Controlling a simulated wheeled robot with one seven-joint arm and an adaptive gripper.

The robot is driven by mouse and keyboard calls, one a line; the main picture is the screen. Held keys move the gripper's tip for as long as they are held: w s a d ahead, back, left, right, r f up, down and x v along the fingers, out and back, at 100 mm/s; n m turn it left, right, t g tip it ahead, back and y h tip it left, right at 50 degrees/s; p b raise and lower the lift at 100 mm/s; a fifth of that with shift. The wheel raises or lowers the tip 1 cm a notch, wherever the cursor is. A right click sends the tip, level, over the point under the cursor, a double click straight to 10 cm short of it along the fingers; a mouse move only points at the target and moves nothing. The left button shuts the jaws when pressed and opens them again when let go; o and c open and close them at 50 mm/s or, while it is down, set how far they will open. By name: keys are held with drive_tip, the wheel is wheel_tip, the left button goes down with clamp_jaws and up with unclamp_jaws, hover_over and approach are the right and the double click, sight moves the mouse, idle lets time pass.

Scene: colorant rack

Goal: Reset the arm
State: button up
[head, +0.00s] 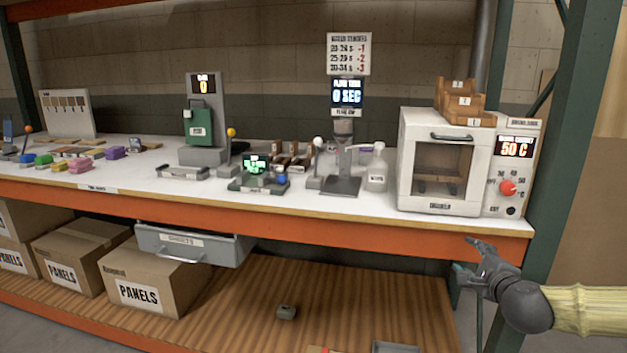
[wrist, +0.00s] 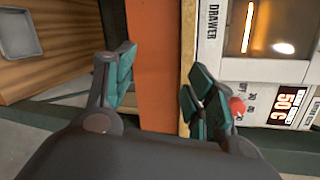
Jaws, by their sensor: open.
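My gripper (head: 470,258) is at the lower right in the head view, in front of the orange shelf beam and below the white oven (head: 440,112). It is empty. In the wrist view my gripper (wrist: 158,88) shows two green-padded fingers spread wide apart, with the orange beam (wrist: 152,60) between and beyond them. The right-hand finger overlaps the oven's red knob (wrist: 237,106) in that view. The oven's display reads 50 C, and its door looks closed. My forearm extends to the right edge of the head view.
The white worktop (head: 335,205) holds a flow-timer stand (head: 342,165), a clear bottle (head: 376,170), a small green-screen scale (head: 257,175) and coloured blocks. A grey drawer (head: 195,243) hangs below. Cardboard boxes (head: 150,280) stand on the lower shelf. A green post (head: 570,120) rises at right.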

drive_tip(key=s+a+f+n+g+y, duration=0.1)
drive_tip(key=s+a+f+n+g, duration=0.25)
drive_tip(key=f, duration=0.65)
drive_tip(key=s+a+f+n+g+y, duration=0.1)
drive_tip(key=s+a+f+n, duration=0.2)
drive_tip(key=a+f+n, duration=0.5)
drive_tip(key=s+a+f+n+g, duration=0.2)
drive_tip(key=s+f+g, duration=0.1)
drive_tip(key=s+f, duration=0.65)
drive_tip(key=s+a+f+n+g, duration=0.2)
drive_tip(key=s+a+f+g, duration=0.1)
drive_tip(key=s+f, duration=0.65)
drive_tip(key=s+d+f+n+g+h, duration=0.15)
drive_tip(key=s+f+n, duration=0.3)
drive_tip(key=s, duration=0.45)
drive_tip(key=s+f+n+g, duration=0.3)
drive_tip(key=s+f, duration=0.3)
drive_tip(key=s, duration=0.2)
wheel_tip(320, 180, up, 18)
drive_tip(key=p, duration=1.7)
drive_tip(key=shift+a+f, duration=0.15)
drive_tip(key=shift+f, duration=0.1)
drive_tip(key=shift+s+m, duration=0.15)
drive_tip(key=shift+m, duration=0.15)
